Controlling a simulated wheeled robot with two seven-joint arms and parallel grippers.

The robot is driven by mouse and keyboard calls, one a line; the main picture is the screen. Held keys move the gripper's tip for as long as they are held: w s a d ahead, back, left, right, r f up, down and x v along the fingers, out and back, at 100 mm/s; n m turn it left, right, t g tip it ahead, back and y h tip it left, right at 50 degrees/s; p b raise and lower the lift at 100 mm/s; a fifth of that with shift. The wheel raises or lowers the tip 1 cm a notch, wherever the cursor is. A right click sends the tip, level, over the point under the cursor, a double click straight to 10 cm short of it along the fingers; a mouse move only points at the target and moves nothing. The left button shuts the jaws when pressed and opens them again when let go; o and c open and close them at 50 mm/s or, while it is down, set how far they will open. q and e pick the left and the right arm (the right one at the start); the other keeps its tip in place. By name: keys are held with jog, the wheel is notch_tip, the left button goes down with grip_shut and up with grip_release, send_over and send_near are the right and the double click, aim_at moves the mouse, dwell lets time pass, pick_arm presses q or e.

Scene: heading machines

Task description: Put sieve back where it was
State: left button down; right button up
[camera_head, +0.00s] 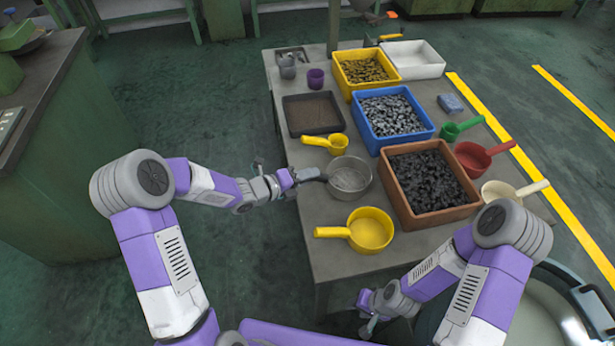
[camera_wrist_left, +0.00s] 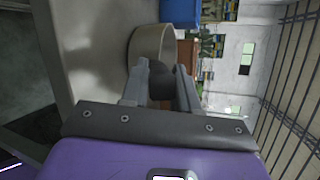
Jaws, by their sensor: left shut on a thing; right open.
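The sieve (camera_head: 350,179) is a round grey metal pan with a dark handle. It is over the table's left part, between the small yellow scoop and the larger yellow pan; I cannot tell whether it touches the table. My left gripper (camera_head: 297,177) is shut on its handle at the table's left edge. In the left wrist view the fingers (camera_wrist_left: 160,88) close around the dark handle, with the sieve's round wall (camera_wrist_left: 152,46) beyond. My right gripper (camera_head: 367,316) is open and empty, low beside the table's near edge.
The table (camera_head: 322,240) holds a yellow scoop (camera_head: 338,144), a yellow pan (camera_head: 371,231), a brown tray (camera_head: 330,125), and yellow (camera_head: 343,82), blue (camera_head: 430,133) and orange (camera_head: 398,205) bins of pieces. Green, red and cream scoops line the right edge.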

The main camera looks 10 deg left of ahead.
pick_arm(q)
jog(key=shift+f, duration=0.2)
jog(key=c, duration=0.8)
grip_release()
jog(key=shift+c, duration=0.2)
jog(key=shift+r, duration=0.1)
